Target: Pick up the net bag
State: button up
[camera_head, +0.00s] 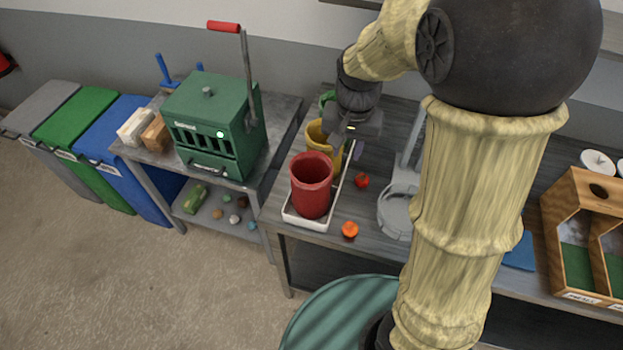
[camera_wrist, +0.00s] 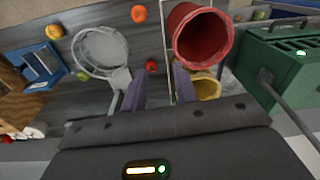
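No item is plainly a net bag. A pale grey round hoop (camera_head: 396,212) stands on the worktable, partly hidden by my arm. In the wrist view the hoop (camera_wrist: 99,52) shows pale lines across its inside; I cannot tell whether these are netting. My gripper (camera_head: 352,150) is over the worktable, close to the yellow container (camera_head: 318,138) and left of the hoop. In the wrist view my gripper (camera_wrist: 160,72) has its two purple fingers apart, with nothing seen held between them. The hoop lies left of the fingers there.
A red container (camera_head: 311,186) stands in a white tray (camera_head: 303,222) with the yellow one. A red fruit (camera_head: 362,181) and an orange fruit (camera_head: 350,229) lie loose. A green lever machine (camera_head: 208,120) stands left. A wooden divided box (camera_head: 577,214) is right.

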jog(key=w+a+r+m+p, duration=0.1)
jog(key=w+a+r, duration=0.1)
jog(key=a+r, duration=0.1)
jog(key=shift+w+r+g+p, duration=0.15)
jog(key=shift+r+g+p, duration=0.2)
jog(key=shift+r, duration=0.5)
jog(key=shift+f, duration=0.1)
jog(key=p, duration=0.3)
send_over(330, 181)
notch_tip(330, 181, down, 12)
jog(key=shift+f, duration=0.1)
jog(key=shift+s, duration=0.2)
